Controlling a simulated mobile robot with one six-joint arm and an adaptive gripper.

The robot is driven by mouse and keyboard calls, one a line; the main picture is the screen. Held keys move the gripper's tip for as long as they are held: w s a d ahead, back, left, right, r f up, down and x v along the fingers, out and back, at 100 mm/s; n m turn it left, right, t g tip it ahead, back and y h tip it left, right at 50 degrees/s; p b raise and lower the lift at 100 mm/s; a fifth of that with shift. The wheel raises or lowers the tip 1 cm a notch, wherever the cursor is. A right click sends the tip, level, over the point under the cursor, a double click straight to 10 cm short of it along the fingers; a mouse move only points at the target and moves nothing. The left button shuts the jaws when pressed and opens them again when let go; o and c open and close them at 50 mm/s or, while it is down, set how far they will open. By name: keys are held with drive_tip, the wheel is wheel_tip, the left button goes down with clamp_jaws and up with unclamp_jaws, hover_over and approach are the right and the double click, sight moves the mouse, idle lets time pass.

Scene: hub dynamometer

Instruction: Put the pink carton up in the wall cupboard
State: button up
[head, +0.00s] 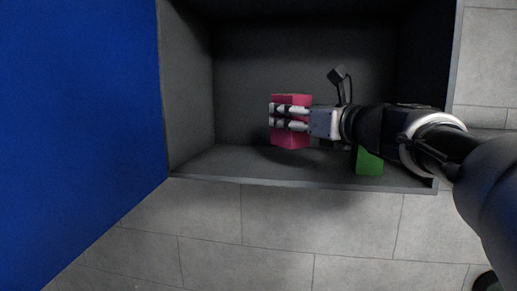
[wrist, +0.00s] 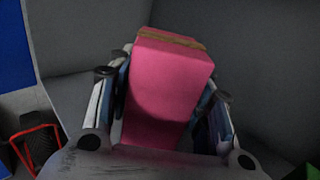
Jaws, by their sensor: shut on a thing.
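The pink carton (head: 290,139) is inside the open wall cupboard (head: 310,182), left of its middle. My gripper (head: 275,117) reaches in from the right and is shut on the carton. In the wrist view the pink carton (wrist: 168,95) stands between the two fingers of my gripper (wrist: 165,110), with a brown strip along its top end. In the head view the carton's lower end is close to the cupboard floor; I cannot tell whether it touches. The fingers hide part of the carton's middle.
A green block (head: 369,162) stands on the cupboard floor at the right, partly behind my arm. A blue panel (head: 80,100) is at the cupboard's left side. A red and black thing (wrist: 37,140) shows at the lower left in the wrist view. The cupboard floor left of the carton is clear.

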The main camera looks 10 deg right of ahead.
sight(290, 140)
drive_tip(key=shift+s+f, duration=0.1)
drive_tip(key=shift+f, duration=0.3)
drive_tip(key=shift+w+a+f+b, duration=0.15)
drive_tip(key=shift+f+b, duration=0.45)
drive_tip(key=shift+f, duration=1.6)
drive_tip(key=shift+f, duration=0.2)
drive_tip(key=o, duration=1.1)
